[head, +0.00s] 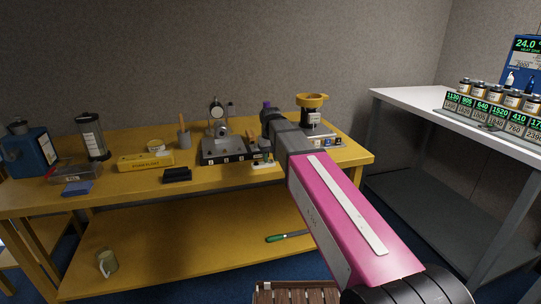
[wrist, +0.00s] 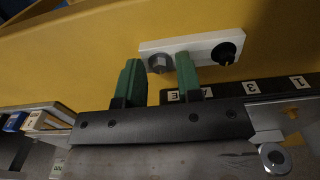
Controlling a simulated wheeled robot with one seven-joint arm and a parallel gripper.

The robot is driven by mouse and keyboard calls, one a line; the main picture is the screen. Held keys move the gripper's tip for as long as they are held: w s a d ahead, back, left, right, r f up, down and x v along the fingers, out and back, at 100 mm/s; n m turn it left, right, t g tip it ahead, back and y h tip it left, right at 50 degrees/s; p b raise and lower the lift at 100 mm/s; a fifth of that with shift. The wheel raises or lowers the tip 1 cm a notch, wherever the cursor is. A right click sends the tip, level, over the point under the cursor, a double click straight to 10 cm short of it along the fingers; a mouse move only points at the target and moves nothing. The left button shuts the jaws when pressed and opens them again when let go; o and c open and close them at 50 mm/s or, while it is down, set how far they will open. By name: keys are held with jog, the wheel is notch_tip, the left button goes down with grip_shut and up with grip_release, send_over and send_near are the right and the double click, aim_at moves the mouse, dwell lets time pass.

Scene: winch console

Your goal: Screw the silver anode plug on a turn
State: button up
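The silver anode plug (wrist: 160,63) is a round grey metal head on a white block (wrist: 205,44). A black knob (wrist: 226,53) sits at the block's right end in the wrist view. My gripper (wrist: 158,66) is open, with its two green fingers to either side of the plug. Small gaps show between the plug and each finger, so it does not look gripped. How deep the fingertips reach along the plug cannot be told. In the head view the white block (head: 263,165) lies at the yellow bench's front edge, partly hidden by my gripper.
The yellow bench (head: 130,177) holds a grey fixture with a dial gauge (head: 216,112), a black block (head: 177,175), a yellow box (head: 146,162) and a yellow-topped device (head: 312,104). A numbered dark strip (wrist: 260,88) is close to my fingers. A white table (head: 400,98) stands right.

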aim_at(271, 160)
jog(key=shift+c, duration=0.3)
grip_shut()
jog(key=shift+r, duration=2.25)
